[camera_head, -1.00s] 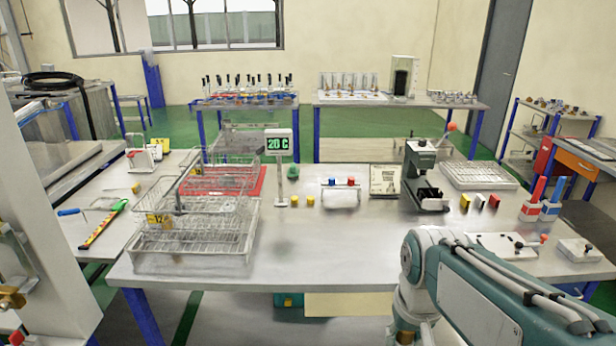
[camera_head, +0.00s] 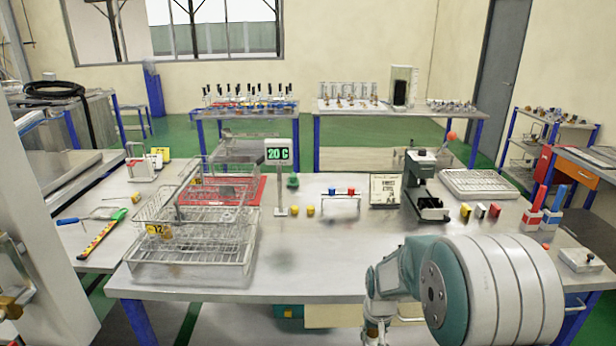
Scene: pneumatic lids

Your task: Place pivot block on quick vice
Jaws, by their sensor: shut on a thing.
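My arm (camera_head: 490,285) rises at the lower right with a large ribbed, rounded link turned toward the camera. My gripper does not show, so neither its jaws nor anything in them can be seen. I cannot pick out the pivot block for sure. Small yellow, white and red blocks (camera_head: 480,211) stand in a row on the right of the table. I cannot tell which thing is the quick vice. A pale plate with small dark fittings (camera_head: 583,259) lies at the right edge. A dark green device with a red ball lever (camera_head: 420,188) stands left of the blocks.
The grey table (camera_head: 320,262) has clear room at its front middle. Wire baskets (camera_head: 195,250) fill its left part. A 20 C display (camera_head: 278,155), a small rack (camera_head: 341,193) and a wire tray (camera_head: 478,183) stand farther back. Red and blue-handled holders (camera_head: 545,220) stand at right.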

